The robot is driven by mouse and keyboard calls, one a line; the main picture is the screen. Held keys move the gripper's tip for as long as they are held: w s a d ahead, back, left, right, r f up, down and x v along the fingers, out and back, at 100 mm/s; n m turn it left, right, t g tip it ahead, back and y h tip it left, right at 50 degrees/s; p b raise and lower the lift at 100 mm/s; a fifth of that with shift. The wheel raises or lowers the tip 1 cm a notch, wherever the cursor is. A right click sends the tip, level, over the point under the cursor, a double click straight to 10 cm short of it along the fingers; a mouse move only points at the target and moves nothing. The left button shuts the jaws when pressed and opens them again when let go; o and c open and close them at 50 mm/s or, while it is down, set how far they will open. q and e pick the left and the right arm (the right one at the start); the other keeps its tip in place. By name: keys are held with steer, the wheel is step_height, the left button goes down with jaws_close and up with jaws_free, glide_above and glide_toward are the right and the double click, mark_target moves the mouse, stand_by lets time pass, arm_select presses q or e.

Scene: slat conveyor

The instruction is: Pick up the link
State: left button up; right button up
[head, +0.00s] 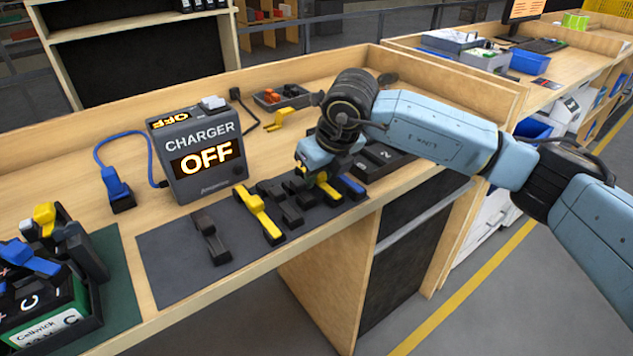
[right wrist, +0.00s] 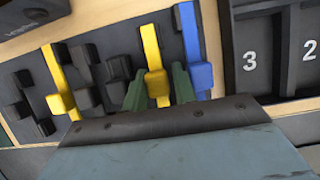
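Several link-like pieces lie in a row on a dark mat (head: 165,262); I cannot tell which one the task means. My right gripper (head: 318,180) is low over a short yellow piece (head: 330,192), partly hiding it. In the right wrist view, its green fingertips (right wrist: 158,88) stand apart on either side of this yellow piece (right wrist: 150,50). A blue piece (right wrist: 194,50) lies just right of the fingers; it also shows in the head view (head: 351,187). A longer yellow piece (head: 260,215) and several black pieces (head: 210,238) lie to the left. My left gripper is out of view.
A charger box (head: 197,158) reading OFF stands behind the mat, with a blue clamp (head: 117,190) on its cable. A dark numbered tray (head: 382,160) is close to the right of the gripper. A battery (head: 42,312) sits at the left.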

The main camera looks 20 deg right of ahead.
steer(key=shift+s, duration=0.1)
steer(key=shift+c, duration=0.9)
jaws_close()
